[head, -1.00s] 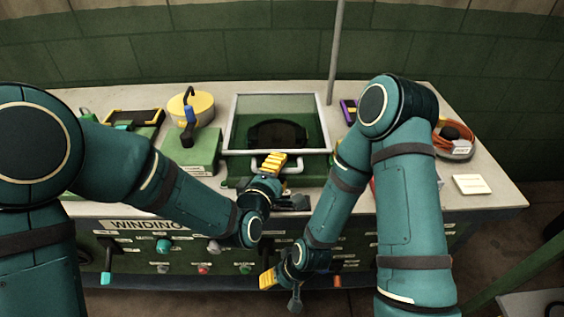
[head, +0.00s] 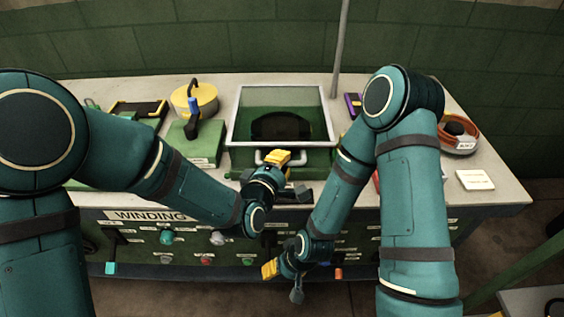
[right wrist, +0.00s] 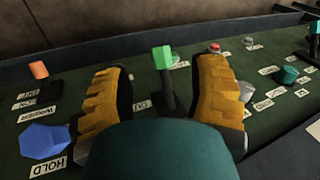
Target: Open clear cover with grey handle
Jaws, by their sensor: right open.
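The clear cover (head: 302,98) with a grey frame sits at the middle of the bench, over a green box with a dark round shape inside. It looks closed. Its grey handle (head: 259,156) is at the near edge, partly hidden behind my left gripper. My right gripper (head: 283,282) is low in front of the bench panel, open and empty. In the right wrist view its two yellow fingers (right wrist: 160,95) are wide apart, with a green-tipped lever (right wrist: 163,60) between them in the picture.
A yellow pot (head: 203,98) and a green block (head: 196,150) stand left of the cover. An orange cable coil (head: 463,134) and a white card (head: 474,180) lie at the right. The front panel (head: 200,240) carries several knobs and levers. A grey pole (head: 340,50) rises behind.

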